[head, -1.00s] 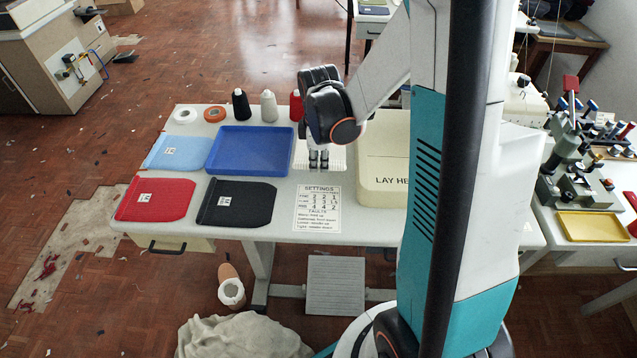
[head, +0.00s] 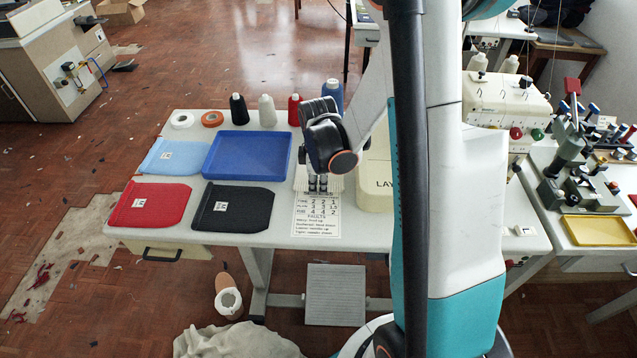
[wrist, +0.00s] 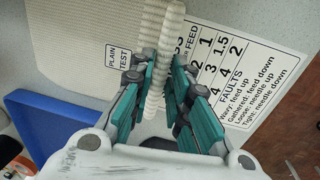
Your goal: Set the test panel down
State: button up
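The test panel is a cream cloth piece (wrist: 85,35) with a thick ribbed edge and a "PLAIN TEST" label, in the wrist view. My gripper (wrist: 162,88) is shut on the ribbed edge, one finger on each side. In the head view my gripper (head: 318,184) points down near the table's front, and a small pale part of the panel (head: 303,178) shows around it. The ribbed edge overlaps the printed settings card (head: 317,217) in the wrist view. I cannot tell whether the panel touches the table. A cream tray marked "LAY" (head: 374,201) stands to the right, mostly hidden by my arm.
A blue tray (head: 247,155) lies left of my gripper. Light blue (head: 172,156), red (head: 150,205) and black (head: 233,208) panels lie farther left. Thread cones (head: 266,110) and tape rolls line the back edge. A sewing machine (head: 505,95) stands to the right.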

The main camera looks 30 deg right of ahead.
jog(key=shift+o, duration=1.1)
notch_tip(320, 180, up, 12)
jog(key=s+p, duration=0.1)
jog(key=p, duration=0.3)
jog(key=shift+a+p, duration=0.3)
jog(key=shift+a, duration=0.1)
jog(key=shift+s, duration=0.1)
